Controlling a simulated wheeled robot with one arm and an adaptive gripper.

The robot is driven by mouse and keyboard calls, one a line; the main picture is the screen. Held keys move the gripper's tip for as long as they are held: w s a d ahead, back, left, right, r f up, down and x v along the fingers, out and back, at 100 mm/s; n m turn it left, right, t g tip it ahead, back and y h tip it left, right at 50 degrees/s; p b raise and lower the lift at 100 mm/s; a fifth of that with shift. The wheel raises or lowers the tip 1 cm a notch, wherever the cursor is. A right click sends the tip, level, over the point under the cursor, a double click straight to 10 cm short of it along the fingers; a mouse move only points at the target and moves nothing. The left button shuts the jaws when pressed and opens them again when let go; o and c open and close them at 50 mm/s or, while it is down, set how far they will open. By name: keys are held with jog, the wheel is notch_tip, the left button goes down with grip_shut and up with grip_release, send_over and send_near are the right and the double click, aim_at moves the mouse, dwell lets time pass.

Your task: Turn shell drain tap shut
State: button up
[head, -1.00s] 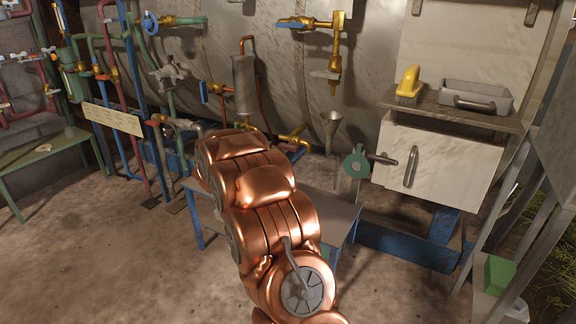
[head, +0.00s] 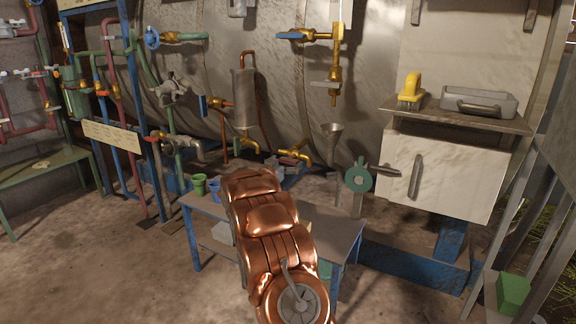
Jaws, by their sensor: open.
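No label I can read marks the shell drain tap, so I cannot tell which valve it is. A brass tap (head: 296,154) sits low in front of the big pale tank (head: 290,70). A brass valve with an upright blue lever (head: 203,106) sits left of a grey cylinder (head: 244,98). Another brass valve with a flat blue lever (head: 297,35) is higher up. A small brass fitting (head: 247,144) is under the cylinder. My copper arm reaches up from the bottom centre toward the low fittings. My gripper cannot be made out beyond it.
A blue-legged table (head: 340,232) is partly behind my arm, with a green cup (head: 199,184) on it. A white cabinet (head: 445,170) at right carries a yellow brush (head: 410,92) and a grey tray (head: 480,103).

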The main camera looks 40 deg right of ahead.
jog(key=shift+w+d, duration=0.15)
jog(key=shift+d, duration=0.4)
jog(key=c, duration=1.1)
